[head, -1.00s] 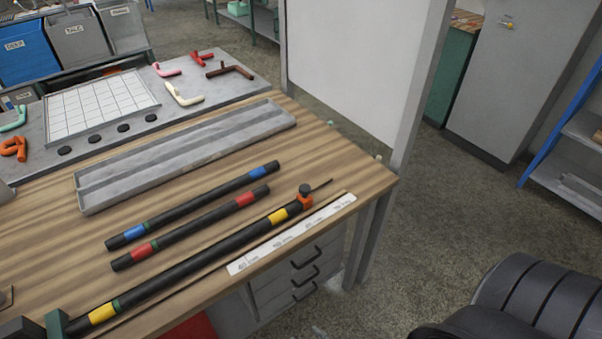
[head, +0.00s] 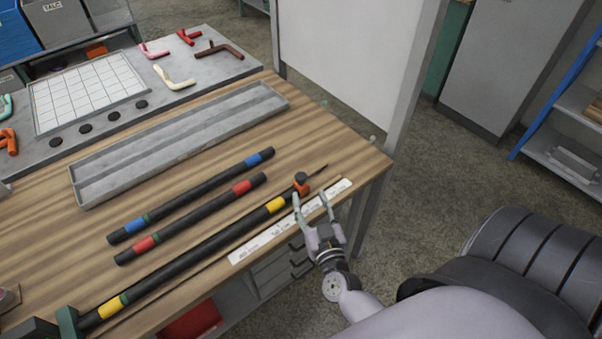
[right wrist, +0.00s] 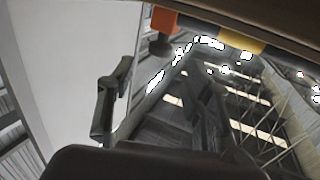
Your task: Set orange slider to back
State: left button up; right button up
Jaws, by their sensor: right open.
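The orange slider (head: 302,187) with its dark knob sits near the right end of the long black bar with yellow bands (head: 196,254), on the table's front part. My right gripper (head: 310,199) is open at the table's front edge, its fingertips close to the slider. Whether they touch it I cannot tell. In the right wrist view the orange slider (right wrist: 163,22) shows at the top, with the bar's yellow band (right wrist: 241,41) to its right. The open fingers (right wrist: 160,100) stand below it, with nothing between them. My left gripper is not in view.
A white labelled ruler strip (head: 290,222) lies along the front edge. Two shorter bars, with blue bands (head: 190,196) and red bands (head: 192,218), lie behind the long bar. A grey tray (head: 180,145) lies further back. Drawers (head: 275,272) are below the table.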

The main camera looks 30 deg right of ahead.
aim_at(303, 181)
jog(key=x, duration=0.8)
jog(key=shift+w+d+f+p, duration=0.1)
jog(key=shift+w+p, duration=0.2)
jog(key=shift+w, duration=0.1)
jog(key=shift+c, duration=0.5)
grip_shut()
jog(key=d, duration=1)
jog(key=shift+w, duration=0.35)
jog(key=shift+d, duration=0.15)
